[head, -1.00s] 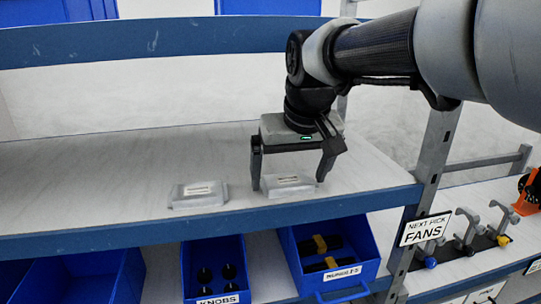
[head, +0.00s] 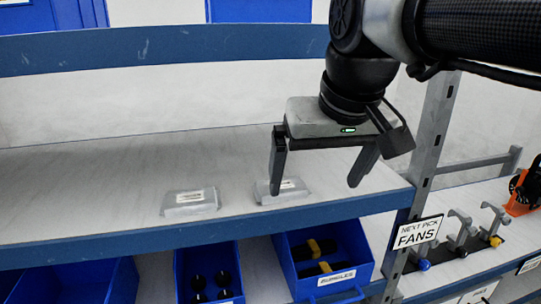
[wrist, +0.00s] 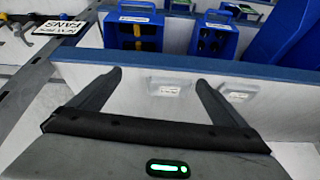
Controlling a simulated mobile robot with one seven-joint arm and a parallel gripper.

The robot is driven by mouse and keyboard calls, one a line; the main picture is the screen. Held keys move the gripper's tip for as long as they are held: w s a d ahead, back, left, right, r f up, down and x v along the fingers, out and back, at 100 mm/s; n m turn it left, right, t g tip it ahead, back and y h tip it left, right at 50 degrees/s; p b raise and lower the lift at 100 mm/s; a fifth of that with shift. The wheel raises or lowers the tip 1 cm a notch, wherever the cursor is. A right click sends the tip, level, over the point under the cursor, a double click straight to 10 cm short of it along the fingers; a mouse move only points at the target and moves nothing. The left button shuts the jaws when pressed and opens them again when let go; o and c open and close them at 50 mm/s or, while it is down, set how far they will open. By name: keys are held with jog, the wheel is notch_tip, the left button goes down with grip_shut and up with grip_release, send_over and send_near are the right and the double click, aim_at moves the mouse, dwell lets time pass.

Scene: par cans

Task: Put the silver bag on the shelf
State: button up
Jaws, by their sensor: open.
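Two silver bags with white labels lie flat on the shelf (head: 90,185), near its front edge. The left bag (head: 190,202) lies clear of my gripper. The right bag (head: 289,189) lies behind and beside my gripper's left finger, partly hidden by it. My gripper (head: 318,185) is open and empty, in front of and to the right of the right bag. In the wrist view, the open fingers (wrist: 158,80) show with one bag (wrist: 165,88) between them in the picture and the other bag (wrist: 238,92) past the right finger.
Blue bins marked for knobs (head: 208,275) and bungees (head: 310,245) sit below the shelf. A grey upright post (head: 425,160) stands right of my gripper, with a "NEXT PICK FANS" sign (head: 416,234). The left part of the shelf is free.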

jog(key=s+d+f+m, duration=0.1)
jog(key=s+d+f, duration=0.3)
jog(key=s+f, duration=0.5)
notch_tip(320, 180, down, 3)
jog(key=shift+d+f+m+t+h, duration=0.15)
jog(key=shift+d+m+t+h, duration=0.15)
jog(key=shift+h, duration=0.1)
